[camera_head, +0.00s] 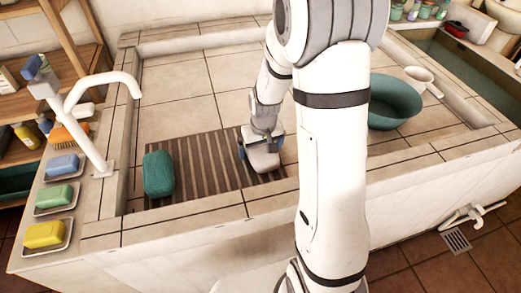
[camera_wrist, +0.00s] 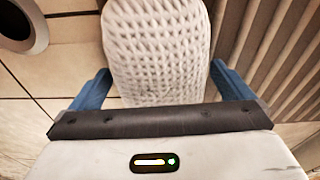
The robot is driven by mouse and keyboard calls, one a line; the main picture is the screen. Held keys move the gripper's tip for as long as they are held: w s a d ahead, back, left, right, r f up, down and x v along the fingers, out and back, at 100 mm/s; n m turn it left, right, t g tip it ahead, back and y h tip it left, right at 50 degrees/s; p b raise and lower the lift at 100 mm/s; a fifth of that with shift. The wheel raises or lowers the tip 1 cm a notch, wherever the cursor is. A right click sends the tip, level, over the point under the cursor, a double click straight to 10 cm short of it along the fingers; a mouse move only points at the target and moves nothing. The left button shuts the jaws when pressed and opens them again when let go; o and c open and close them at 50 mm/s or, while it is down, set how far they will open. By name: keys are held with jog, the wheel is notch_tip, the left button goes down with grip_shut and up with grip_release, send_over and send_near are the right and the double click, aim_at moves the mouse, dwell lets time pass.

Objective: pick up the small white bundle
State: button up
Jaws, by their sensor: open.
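The small white bundle (camera_wrist: 157,40) has a knobbly woven surface and fills the upper middle of the wrist view. My gripper (camera_wrist: 158,78) is open, with one blue finger on each side of the bundle's near end. I cannot tell whether the fingers touch it. In the head view my gripper (camera_head: 262,150) is low over the right part of the slatted brown mat (camera_head: 207,165) in the basin.
A green sponge-like block (camera_head: 159,173) lies at the mat's left end. A teal bowl (camera_head: 393,103) and a white mug (camera_head: 420,76) are to the right. A white tap (camera_head: 98,140) and several soap dishes line the left ledge. The tiled area behind the mat (camera_head: 175,80) is clear.

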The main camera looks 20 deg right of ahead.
jog(key=shift+c, duration=0.6)
jog(key=c, duration=0.9)
jog(key=shift+r, duration=0.1)
jog(key=shift+c, duration=0.2)
